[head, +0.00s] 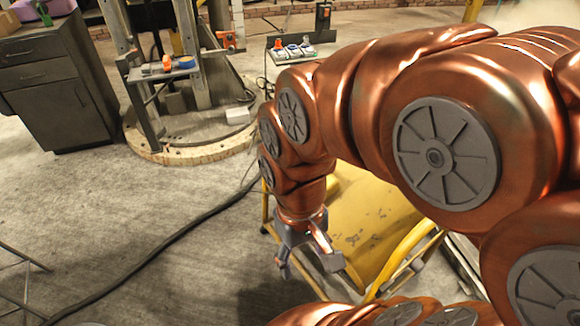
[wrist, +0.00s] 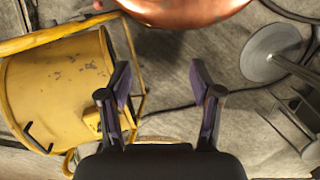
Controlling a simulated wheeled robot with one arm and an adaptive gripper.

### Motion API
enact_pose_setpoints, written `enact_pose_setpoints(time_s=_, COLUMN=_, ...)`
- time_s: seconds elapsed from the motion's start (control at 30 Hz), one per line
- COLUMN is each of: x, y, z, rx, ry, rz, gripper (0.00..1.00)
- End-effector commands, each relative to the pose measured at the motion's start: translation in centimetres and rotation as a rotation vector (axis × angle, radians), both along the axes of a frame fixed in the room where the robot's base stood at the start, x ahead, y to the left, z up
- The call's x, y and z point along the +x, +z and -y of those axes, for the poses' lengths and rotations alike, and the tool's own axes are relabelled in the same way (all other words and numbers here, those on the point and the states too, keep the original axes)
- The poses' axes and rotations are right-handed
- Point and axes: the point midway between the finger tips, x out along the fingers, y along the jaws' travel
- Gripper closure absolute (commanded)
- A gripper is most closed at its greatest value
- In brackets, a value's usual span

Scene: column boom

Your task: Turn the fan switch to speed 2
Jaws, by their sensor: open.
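A yellow drum-shaped body with chipped paint, apparently the fan (head: 368,225), stands in a yellow tube frame behind my arm in the head view. It also shows at the left of the wrist view (wrist: 55,85). I cannot clearly make out its speed switch or setting; a small yellow raised part (wrist: 93,121) sits on the drum's lower right. My gripper (head: 308,268) points down in front of the fan, its grey fingers apart and empty. In the wrist view the gripper (wrist: 160,76) is right of the drum, with bare floor between the fingers.
A dark cable (head: 165,240) runs across the floor. A grey drawer cabinet (head: 60,95) and a column on a round base (head: 190,150) stand at the back left. A round grey disc stand (wrist: 270,53) is right in the wrist view. The left floor is mostly clear.

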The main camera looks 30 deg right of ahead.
Motion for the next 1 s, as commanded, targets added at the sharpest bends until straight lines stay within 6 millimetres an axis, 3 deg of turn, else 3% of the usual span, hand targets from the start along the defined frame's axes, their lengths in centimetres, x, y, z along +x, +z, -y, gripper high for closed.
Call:
enact_pose_setpoints(time_s=0.47, x=10.9, y=0.0, z=3.8, rx=-0.035, ry=-0.346, rz=0.034, gripper=0.35)
enact_pose_setpoints(time_s=1.0, x=22.1, y=-3.7, z=11.6, rx=-0.073, ry=-0.739, rz=0.072, gripper=0.35)
